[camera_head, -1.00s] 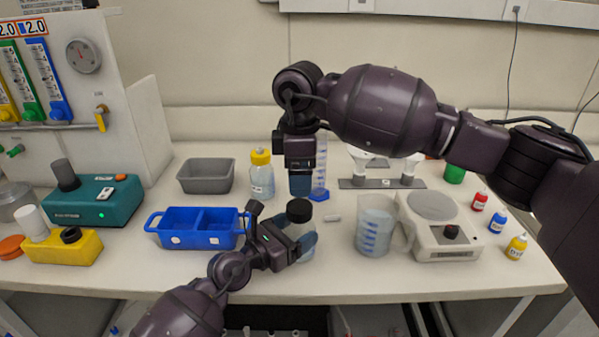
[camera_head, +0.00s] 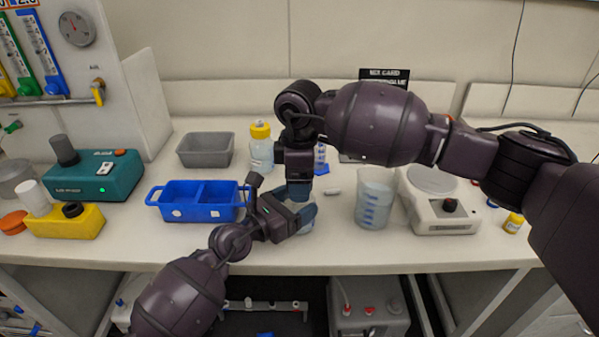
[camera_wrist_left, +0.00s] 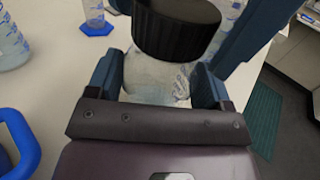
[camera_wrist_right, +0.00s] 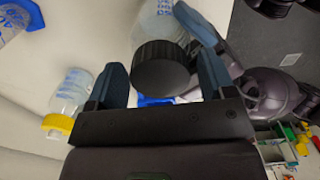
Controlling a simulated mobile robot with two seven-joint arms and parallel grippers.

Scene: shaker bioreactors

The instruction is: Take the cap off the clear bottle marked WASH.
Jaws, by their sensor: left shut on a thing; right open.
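The clear bottle (camera_wrist_left: 152,82) has a black ribbed cap (camera_wrist_left: 177,28). I cannot read the word WASH on it. My left gripper (camera_head: 302,217) is shut on the bottle's body, which stands upright near the table's front edge; the left gripper's fingers also show in the left wrist view (camera_wrist_left: 160,88). My right gripper (camera_head: 299,190) points down over the bottle. In the right wrist view the cap (camera_wrist_right: 160,68) lies between the right gripper's open fingers (camera_wrist_right: 163,75), with a gap visible on the left. In the head view the right gripper hides the cap.
A bottle with a yellow cap (camera_head: 261,148) stands behind and left. A blue two-part tray (camera_head: 199,201) is left, a beaker (camera_head: 374,198) and a white scale (camera_head: 437,205) are right.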

